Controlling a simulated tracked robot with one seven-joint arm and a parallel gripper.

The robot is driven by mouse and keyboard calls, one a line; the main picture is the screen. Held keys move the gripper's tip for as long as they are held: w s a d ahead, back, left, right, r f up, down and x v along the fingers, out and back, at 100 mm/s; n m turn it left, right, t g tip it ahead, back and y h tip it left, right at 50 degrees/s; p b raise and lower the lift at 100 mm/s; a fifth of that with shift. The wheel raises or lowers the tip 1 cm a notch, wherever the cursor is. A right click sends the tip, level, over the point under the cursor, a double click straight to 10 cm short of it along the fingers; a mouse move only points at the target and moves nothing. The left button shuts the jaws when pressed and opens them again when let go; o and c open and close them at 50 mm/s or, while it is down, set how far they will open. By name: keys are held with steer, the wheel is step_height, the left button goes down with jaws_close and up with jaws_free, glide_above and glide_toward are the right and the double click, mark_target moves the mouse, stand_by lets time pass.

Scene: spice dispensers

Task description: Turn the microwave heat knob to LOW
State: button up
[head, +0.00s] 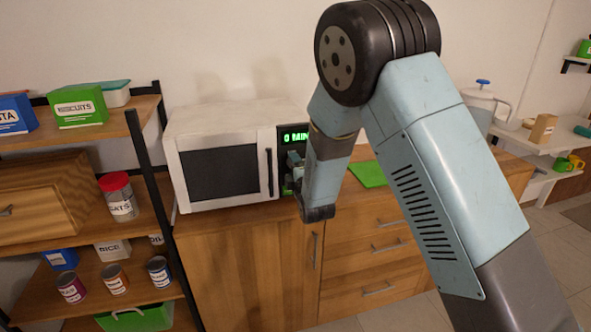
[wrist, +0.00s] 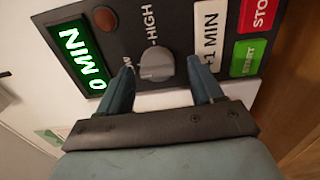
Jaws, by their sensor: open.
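The white microwave (head: 218,120) stands on the wooden counter with its dark-windowed door shut. Its control panel is mostly hidden behind my arm in the head view. In the wrist view the grey heat knob (wrist: 156,64) sits on the dark panel (wrist: 183,22), with the word HIGH beside it and another label partly hidden by a finger. My gripper (wrist: 163,72) is open, with one finger on each side of the knob. I cannot tell whether the fingers touch it. The green display (wrist: 84,57) reads 0 MIN.
The panel also has a +1 MIN button (wrist: 209,35), a green START button (wrist: 248,57), a red STOP button (wrist: 262,14) and a round brown button (wrist: 103,19). A shelf with boxes and cans (head: 115,278) stands left. A green board (head: 368,174) lies right of the microwave.

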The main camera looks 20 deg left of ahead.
steer(key=v, duration=1.3)
steer(key=shift+s, duration=0.35)
steer(key=shift+d, duration=0.15)
steer(key=w+d+r+m+g+h, duration=0.1)
steer(key=d+r+m+g+h, duration=0.15)
steer(key=d+r+m, duration=0.65)
steer(key=d+r+m+g+h, duration=0.2)
steer(key=d+r+m+h, duration=0.15)
steer(key=d, duration=0.85)
steer(key=s+d+r+m+g+h, duration=0.1)
steer(key=s+d+r+m, duration=0.1)
steer(key=s+d+m, duration=0.2)
steer(key=s+d+r+m+g+h, duration=0.1)
steer(key=s+d+r+m+g, duration=0.1)
steer(key=s+d, duration=0.6)
steer(key=s+d+r+m+g+h, duration=0.1)
steer(key=s+d+m, duration=0.5)
steer(key=s, duration=0.6)
step_height(320, 180, up, 3)
steer(key=shift+s+d+f+g+h, duration=0.2)
steer(key=shift+s+g+h, duration=0.15)
steer(key=shift+g, duration=0.2)
